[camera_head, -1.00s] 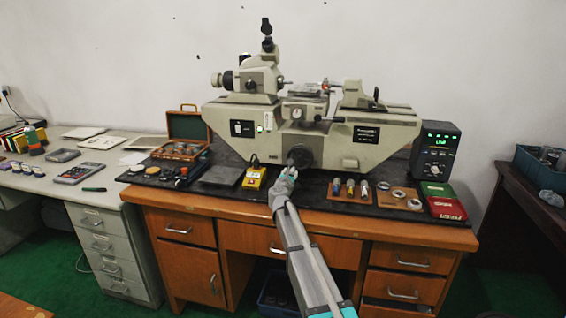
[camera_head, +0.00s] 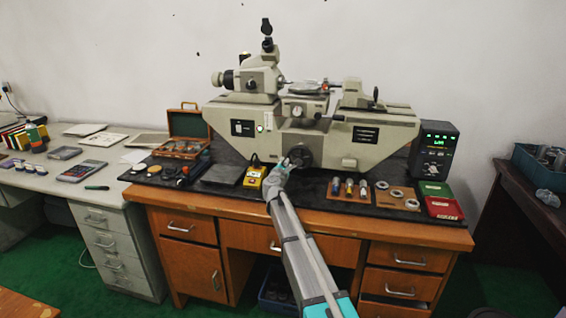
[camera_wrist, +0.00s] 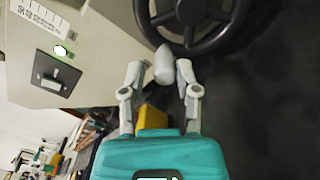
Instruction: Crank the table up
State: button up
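The beige measuring machine (camera_head: 385,125) stands on the desk, with its small table (camera_head: 303,106) at the middle. Below the table is a black handwheel (camera_head: 302,156), whose rim and spokes fill the top of the wrist view (camera_wrist: 196,42). A pale grey crank handle (camera_wrist: 163,66) sticks out from the wheel. My gripper (camera_wrist: 160,74) has one finger on each side of this handle. A gap shows between the handle and the left finger; the right finger is very close, and I cannot tell whether it touches. In the head view my gripper (camera_head: 284,167) is at the wheel's lower left.
A yellow box (camera_head: 254,177) stands just left of my gripper. Dark mat lies bare under the wheel.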

jog(key=v, duration=0.8)
jog(key=shift+s, duration=0.25)
dwell(0.4)
jog(key=s+a+f+n+g+y, duration=0.3)
jog(key=s+n+y, duration=0.4)
jog(key=n, duration=1)
jog(key=s+a+f+n+g+y, duration=0.1)
jog(key=s+f+n+g+y, duration=0.3)
jog(key=s+n, duration=0.9)
jog(key=s+d+f+n+g+h, duration=0.2)
jog(key=s+d+f+n+g, duration=0.2)
jog(key=s+d+f+n, duration=0.3)
jog(key=s+d+f+n+g+h, duration=0.2)
jog(key=s+d+f+n+g, duration=0.25)
jog(key=s+n, duration=0.5)
jog(key=s+d+n+g+h, duration=0.1)
jog(key=s+d+n+g, duration=0.1)
jog(key=s, duration=0.2)
notch_tip(320, 180, up, 15)
jog(key=p, duration=1.5)
jog(key=shift+w+d+r, duration=0.15)
jog(key=shift+d+r, duration=0.05)
